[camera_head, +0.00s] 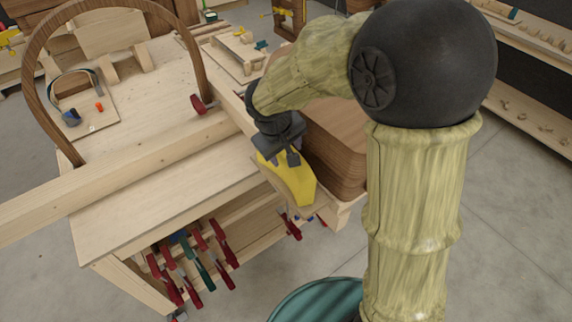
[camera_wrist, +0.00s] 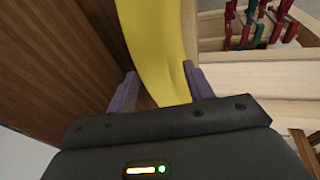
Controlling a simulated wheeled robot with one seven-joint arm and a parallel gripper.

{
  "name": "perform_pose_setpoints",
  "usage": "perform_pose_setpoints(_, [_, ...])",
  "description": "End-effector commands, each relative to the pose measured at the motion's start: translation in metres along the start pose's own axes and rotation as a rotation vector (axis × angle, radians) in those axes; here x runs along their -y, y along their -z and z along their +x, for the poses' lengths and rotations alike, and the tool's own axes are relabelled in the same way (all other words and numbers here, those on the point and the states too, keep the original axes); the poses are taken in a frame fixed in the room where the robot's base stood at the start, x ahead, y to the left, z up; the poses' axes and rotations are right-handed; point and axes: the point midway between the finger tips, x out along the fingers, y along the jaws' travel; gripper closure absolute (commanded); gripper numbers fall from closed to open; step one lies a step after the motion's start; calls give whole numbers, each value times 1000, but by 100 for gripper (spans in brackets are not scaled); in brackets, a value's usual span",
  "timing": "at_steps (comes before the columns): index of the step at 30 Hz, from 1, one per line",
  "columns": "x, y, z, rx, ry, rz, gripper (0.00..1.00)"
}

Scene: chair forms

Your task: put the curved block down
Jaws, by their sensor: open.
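The curved block (camera_head: 297,184) is yellow and lies at the right end of the workbench, on what looks like a pale wooden ledge beside a brown wooden form. It also shows in the wrist view (camera_wrist: 158,45), running up from between my fingers. My gripper (camera_head: 279,158) is directly above the block and points down. In the wrist view my gripper (camera_wrist: 162,85) is open, with one finger on each side of the block. A gap shows at the left finger; the right finger is very close to the block, and I cannot tell if it touches. The block's underside is hidden.
The brown form (camera_head: 335,145) stands close on the right of the block. A long pale beam (camera_head: 120,175) crosses the workbench, with a tall wooden arch (camera_head: 55,110) behind it. Several red and green clamps (camera_head: 195,262) hang below the bench's front. Bare benchtop (camera_head: 170,190) lies left of the gripper.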

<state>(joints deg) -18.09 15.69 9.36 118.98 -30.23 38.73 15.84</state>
Motion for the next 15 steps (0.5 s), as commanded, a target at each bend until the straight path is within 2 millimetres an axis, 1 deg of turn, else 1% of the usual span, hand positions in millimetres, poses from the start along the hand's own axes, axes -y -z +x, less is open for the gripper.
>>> perform_pose_setpoints(2, [-1, 0, 0, 1, 0, 2, 48])
perform_pose_setpoints(3, [-1, 0, 0, 1, 0, 2, 52])
perform_pose_setpoints(5, [-1, 0, 0, 1, 0, 3, 64])
perform_pose_setpoints(6, [-1, 0, 0, 1, 0, 3, 72])
perform_pose_setpoints(8, [-1, -1, 0, 1, 0, 3, 83])
perform_pose_setpoints(10, [-1, -1, 0, 1, 0, 3, 97])
perform_pose_setpoints(11, [-1, -1, 0, 1, 0, 3, 100])
perform_pose_setpoints(15, [-2, 0, 0, 0, -1, 3, 100])
